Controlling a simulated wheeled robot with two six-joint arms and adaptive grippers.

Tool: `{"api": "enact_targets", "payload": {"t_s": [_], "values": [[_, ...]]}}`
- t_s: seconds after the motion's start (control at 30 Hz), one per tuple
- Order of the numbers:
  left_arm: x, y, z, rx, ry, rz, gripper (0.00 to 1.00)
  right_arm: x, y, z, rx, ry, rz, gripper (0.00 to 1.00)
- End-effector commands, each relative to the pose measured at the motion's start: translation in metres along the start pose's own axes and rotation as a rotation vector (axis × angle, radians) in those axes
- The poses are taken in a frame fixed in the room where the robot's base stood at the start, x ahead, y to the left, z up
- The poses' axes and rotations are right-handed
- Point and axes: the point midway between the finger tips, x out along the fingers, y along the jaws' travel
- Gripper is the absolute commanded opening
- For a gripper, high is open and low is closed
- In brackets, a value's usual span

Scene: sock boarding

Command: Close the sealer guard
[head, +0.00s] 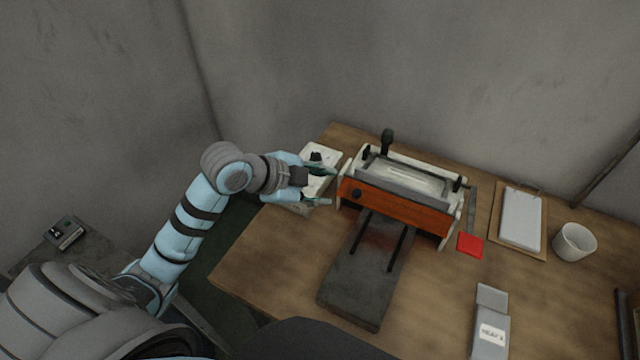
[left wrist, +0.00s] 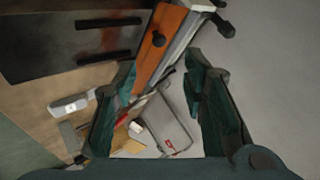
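The sealer (head: 395,206) is an orange and white machine standing on the table; its orange front also shows in the left wrist view (left wrist: 160,45). On its top lies a pale framed panel (head: 402,182), which may be the guard; I cannot tell how far it is open. A black knobbed lever (head: 387,142) stands up at the sealer's back. My left gripper (head: 331,187) is open and empty just left of the sealer's left end. In the left wrist view its green fingers (left wrist: 160,85) are spread, with the sealer's end beyond them. My right gripper is not in view.
A dark plate (head: 352,292) extends in front of the sealer. A red square (head: 470,245), clipboard (head: 519,218), white cup (head: 574,242) and grey device (head: 491,325) are to the right. The table's front left is clear.

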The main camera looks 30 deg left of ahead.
Motion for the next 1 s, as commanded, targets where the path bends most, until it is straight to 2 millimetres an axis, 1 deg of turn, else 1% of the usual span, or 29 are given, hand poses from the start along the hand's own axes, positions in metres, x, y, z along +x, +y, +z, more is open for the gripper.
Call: {"api": "enact_targets", "payload": {"t_s": [0.03, 0.1, 0.3, 0.37, 0.43, 0.47, 0.5, 0.53, 0.57, 0.6, 0.67, 0.7, 0.77, 0.8, 0.87, 0.9, 1.0], "values": [[-0.005, 0.000, 0.000, 0.004, -0.001, 0.000, 0.39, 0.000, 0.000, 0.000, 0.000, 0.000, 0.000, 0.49], [-0.007, 0.001, 0.000, 0.001, 0.000, 0.001, 0.39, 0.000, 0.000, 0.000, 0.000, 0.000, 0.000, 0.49], [-0.007, 0.000, -0.001, 0.000, 0.001, 0.001, 0.40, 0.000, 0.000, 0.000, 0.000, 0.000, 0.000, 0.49], [-0.009, -0.004, -0.004, 0.003, 0.005, -0.007, 0.40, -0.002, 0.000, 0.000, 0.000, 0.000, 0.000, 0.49], [-0.018, -0.024, -0.020, 0.013, 0.030, -0.043, 0.40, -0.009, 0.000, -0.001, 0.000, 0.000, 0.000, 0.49], [-0.024, -0.039, -0.031, 0.015, 0.050, -0.068, 0.40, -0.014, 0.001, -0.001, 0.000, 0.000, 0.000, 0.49], [-0.031, -0.068, -0.048, -0.001, 0.075, -0.102, 0.40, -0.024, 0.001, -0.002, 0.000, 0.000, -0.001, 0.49], [-0.034, -0.092, -0.058, -0.048, 0.082, -0.110, 0.40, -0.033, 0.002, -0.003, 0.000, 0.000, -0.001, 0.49], [-0.035, -0.113, -0.065, -0.197, 0.081, -0.092, 0.40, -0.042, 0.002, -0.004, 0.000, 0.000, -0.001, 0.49], [-0.032, -0.126, -0.066, -0.432, 0.065, -0.050, 0.40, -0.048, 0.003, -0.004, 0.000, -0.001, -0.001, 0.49], [-0.027, -0.136, -0.065, -0.807, 0.018, 0.019, 0.40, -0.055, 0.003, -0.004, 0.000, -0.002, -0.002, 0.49], [-0.024, -0.138, -0.065, -1.067, -0.030, 0.063, 0.40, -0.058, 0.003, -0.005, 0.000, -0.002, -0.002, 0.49], [-0.019, -0.134, -0.060, -1.463, -0.135, 0.114, 0.40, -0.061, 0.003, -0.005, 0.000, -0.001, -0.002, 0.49], [-0.016, -0.127, -0.056, -1.719, -0.225, 0.133, 0.40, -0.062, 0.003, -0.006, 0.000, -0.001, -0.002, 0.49], [-0.011, -0.110, -0.044, -2.074, -0.383, 0.125, 0.40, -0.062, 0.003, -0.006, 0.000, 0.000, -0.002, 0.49], [-0.008, -0.097, -0.035, -2.277, -0.489, 0.096, 0.40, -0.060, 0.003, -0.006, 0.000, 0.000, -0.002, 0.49], [-0.010, -0.081, -0.023, -2.632, -0.662, -0.017, 0.40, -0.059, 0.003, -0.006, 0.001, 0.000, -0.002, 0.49]]}}
